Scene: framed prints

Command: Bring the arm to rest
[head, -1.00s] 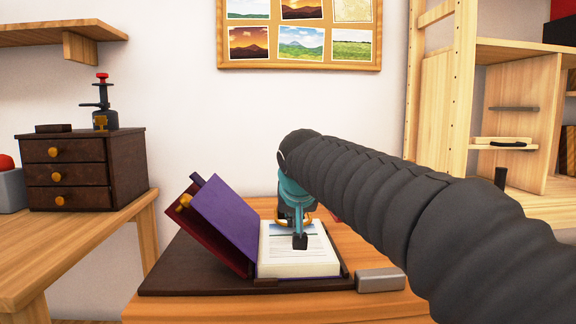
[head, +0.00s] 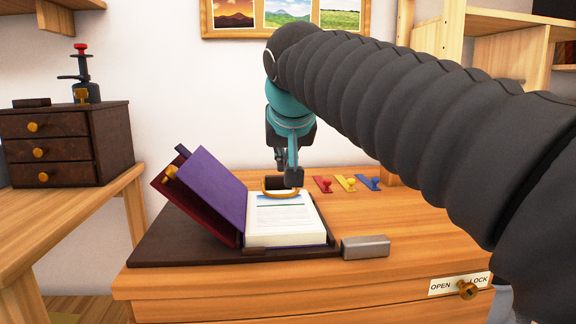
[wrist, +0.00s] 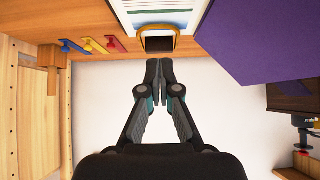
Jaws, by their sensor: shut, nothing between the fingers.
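My gripper (head: 292,179) is at the end of my dark, ribbed arm, above the far end of an open box-like book in the head view. Its fingers are together and empty; the wrist view shows the closed tips (wrist: 159,64) too. The book has a raised purple cover (head: 205,190) and a white printed page (head: 283,216). A gold ring-like handle (head: 268,189) is at the page's far edge, partly hidden by my gripper. In the wrist view the handle (wrist: 158,28) lies just beyond the fingertips.
Red (head: 323,184), yellow (head: 346,183) and blue (head: 368,182) small pieces lie on the desk right of the book. A grey block (head: 365,247) sits by the book's front right corner. A dark drawer chest (head: 60,145) stands on the left table.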

